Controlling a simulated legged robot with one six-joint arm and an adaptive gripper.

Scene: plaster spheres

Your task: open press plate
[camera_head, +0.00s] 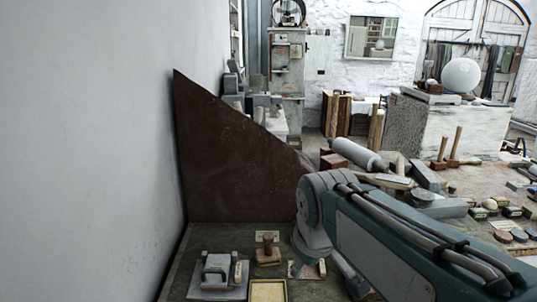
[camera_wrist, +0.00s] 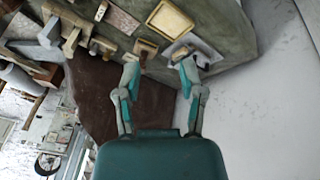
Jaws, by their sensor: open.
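A grey press plate with an upright loop handle (camera_head: 218,272) lies on the bench near the white wall. In the wrist view, which is turned over, a pale plate with a dark grey handle (camera_wrist: 203,58) shows behind the tip of the right finger. The plate appears to lie flat. My gripper (camera_wrist: 160,72) is open and empty, its two fingers spread apart above the bench edge. I cannot tell how far the fingertips are from the handle. In the head view my arm covers most of the gripper.
A wooden-handled stamp (camera_head: 268,250) stands right of the plate, and a shallow cream tray (camera_head: 268,291) lies in front. A dark brown sloped panel (camera_head: 225,160) rises behind the bench. The white wall (camera_head: 90,150) is close on the left. Tools and stone blocks crowd the right.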

